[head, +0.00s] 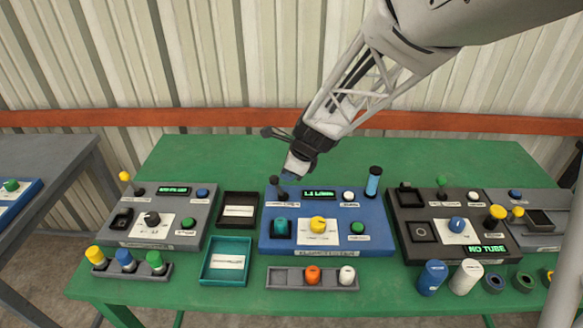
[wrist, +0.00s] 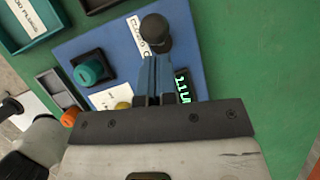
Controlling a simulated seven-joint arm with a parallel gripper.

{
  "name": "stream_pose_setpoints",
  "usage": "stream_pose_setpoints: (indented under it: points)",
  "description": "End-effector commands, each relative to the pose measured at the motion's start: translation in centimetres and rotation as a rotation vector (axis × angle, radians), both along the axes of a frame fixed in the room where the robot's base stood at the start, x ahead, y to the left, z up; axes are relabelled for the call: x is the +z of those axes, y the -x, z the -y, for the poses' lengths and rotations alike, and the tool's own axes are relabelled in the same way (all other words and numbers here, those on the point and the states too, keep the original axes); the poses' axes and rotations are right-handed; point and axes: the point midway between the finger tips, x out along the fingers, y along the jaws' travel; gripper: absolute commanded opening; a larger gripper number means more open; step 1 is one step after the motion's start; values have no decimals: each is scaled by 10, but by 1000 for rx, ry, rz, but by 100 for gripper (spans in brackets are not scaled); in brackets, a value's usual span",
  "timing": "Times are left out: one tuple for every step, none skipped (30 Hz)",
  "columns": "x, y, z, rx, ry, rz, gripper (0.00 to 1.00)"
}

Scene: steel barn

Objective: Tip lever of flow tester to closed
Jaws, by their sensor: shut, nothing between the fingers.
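The flow tester (head: 262,240) is the blue panel in the middle of the green table, with a lit green display (head: 318,194). Its lever has a round black knob (head: 274,180) at the panel's back left corner; the knob (wrist: 156,28) also shows at the top middle of the wrist view. A white label (wrist: 135,35) lies beside the lever, partly covered. My gripper (head: 286,178) is shut and empty. Its blue fingertips (wrist: 154,62) are right at the knob; whether they touch it I cannot tell. The lever's shaft is mostly hidden.
A grey rack (head: 285,278) stands in front. The table's back is clear.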

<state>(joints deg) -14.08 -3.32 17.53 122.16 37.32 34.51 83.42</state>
Motion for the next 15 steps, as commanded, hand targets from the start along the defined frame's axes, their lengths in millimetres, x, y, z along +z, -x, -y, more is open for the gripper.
stream_pose_setpoints:
  points:
    - [0,0,-2,1,0,0,0]
    - [0,0,-2,1,0,0,0]
    - [1,0,-4,1,0,0,0]
    - [1,0,-5,2,-1,1,0]
    - [1,0,-6,2,-1,1,0]
    - [1,0,-8,2,-1,1,0]
    - [1,0,-9,2,-1,1,0]
    - [1,0,-11,2,-1,1,0]
    - [2,0,-13,2,-1,1,0]
    - [2,0,-14,1,-1,1,0]
    - [2,0,-15,1,-1,1,0]
    - [2,0,-16,1,-1,1,0]
    - [2,0,-17,1,-1,1,0]
    - [2,0,-17,1,-1,1,0]
    - [2,-1,-18,1,-1,1,0]
